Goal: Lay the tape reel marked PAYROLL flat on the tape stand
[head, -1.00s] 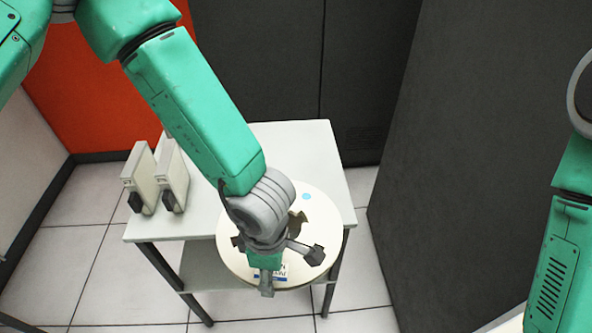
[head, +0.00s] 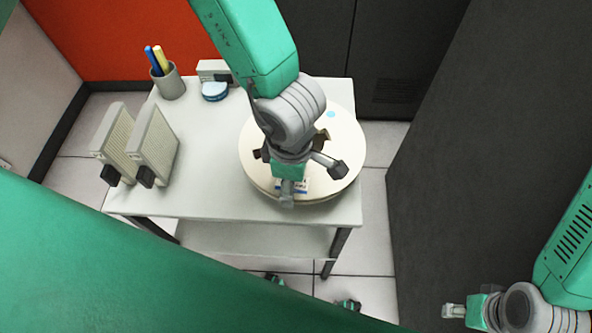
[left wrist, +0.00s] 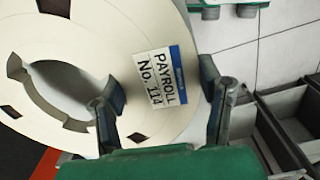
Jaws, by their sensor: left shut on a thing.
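The PAYROLL reel (head: 345,125) is a cream disc with a hub hole, level over the right part of the white tape stand (head: 215,190). It slightly overlaps the right edge; I cannot tell whether it touches the top. In the left wrist view, the reel (left wrist: 60,25) shows its "PAYROLL No. 114" label (left wrist: 160,75) between my fingers.
Two upright beige boxes (head: 152,145) stand at the stand's left. A cup of pens (head: 170,82) and a small white-and-blue item (head: 214,88) stand at the back. A dark cabinet (head: 440,150) rises on the right. The stand's middle is clear.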

